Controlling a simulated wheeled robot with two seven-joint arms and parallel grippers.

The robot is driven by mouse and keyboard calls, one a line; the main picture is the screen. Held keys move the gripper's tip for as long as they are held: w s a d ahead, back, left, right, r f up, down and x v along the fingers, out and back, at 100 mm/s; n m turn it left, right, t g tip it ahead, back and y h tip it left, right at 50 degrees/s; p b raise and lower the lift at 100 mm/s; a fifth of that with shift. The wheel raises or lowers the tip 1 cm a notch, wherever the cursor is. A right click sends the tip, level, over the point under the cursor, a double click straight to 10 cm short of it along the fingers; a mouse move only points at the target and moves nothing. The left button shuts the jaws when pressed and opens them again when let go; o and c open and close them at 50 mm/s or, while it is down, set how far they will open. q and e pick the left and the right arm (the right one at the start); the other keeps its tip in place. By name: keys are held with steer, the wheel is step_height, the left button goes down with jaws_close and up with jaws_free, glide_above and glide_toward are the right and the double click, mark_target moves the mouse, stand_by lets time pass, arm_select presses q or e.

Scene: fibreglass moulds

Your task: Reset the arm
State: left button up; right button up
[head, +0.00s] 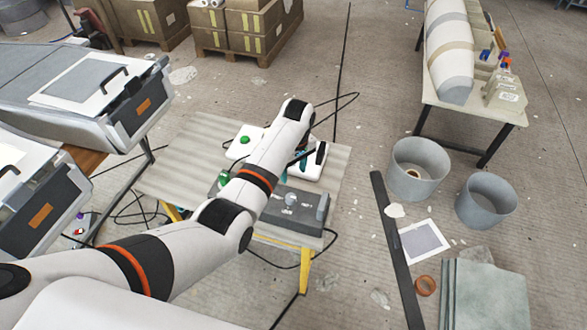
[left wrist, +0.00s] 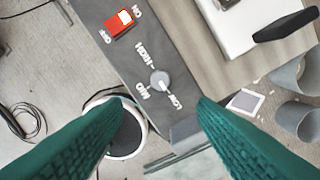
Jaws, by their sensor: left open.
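My left arm reaches in from the lower left over the small workbench (head: 180,160). The fingers appear apart from the knob. My right gripper is not in view.
A white unit with a green button (head: 245,140) and a black handle (head: 320,153) sits behind the control box. Grey moulds (head: 40,75) stand at left, a table with a long mould (head: 447,45) at right. Two grey buckets (head: 418,168) and a dark bar (head: 395,250) are on the floor.

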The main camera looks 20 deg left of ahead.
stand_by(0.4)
arm_select(q)
steer(key=s+a+f+m+t, duration=0.1)
steer(key=s+a+f+m, duration=0.15)
steer(key=s, duration=0.65)
steer(key=s+a+f+m+t, duration=0.1)
steer(key=s+f+m, duration=0.25)
steer(key=s, duration=0.45)
steer(key=s+r+m+t, duration=0.1)
steer(key=s+r+m, duration=0.3)
steer(key=s, duration=0.5)
steer(key=s+r+m+t, duration=0.1)
steer(key=s+r+m, duration=0.2)
steer(key=s+r, duration=0.35)
step_height(320, 180, down, 31)
steer(key=s+g+b, duration=0.1)
steer(key=s+b, duration=0.2)
steer(key=s+a+f+b, duration=0.1)
steer(key=s+f, duration=0.7)
steer(key=s+a+f+g, duration=0.1)
steer(key=s+a+f, duration=0.1)
steer(key=s+f, duration=0.6)
steer(key=shift+a+f+g+b, duration=0.3)
steer(key=shift+f+b, duration=0.05)
steer(key=shift+f, duration=0.35)
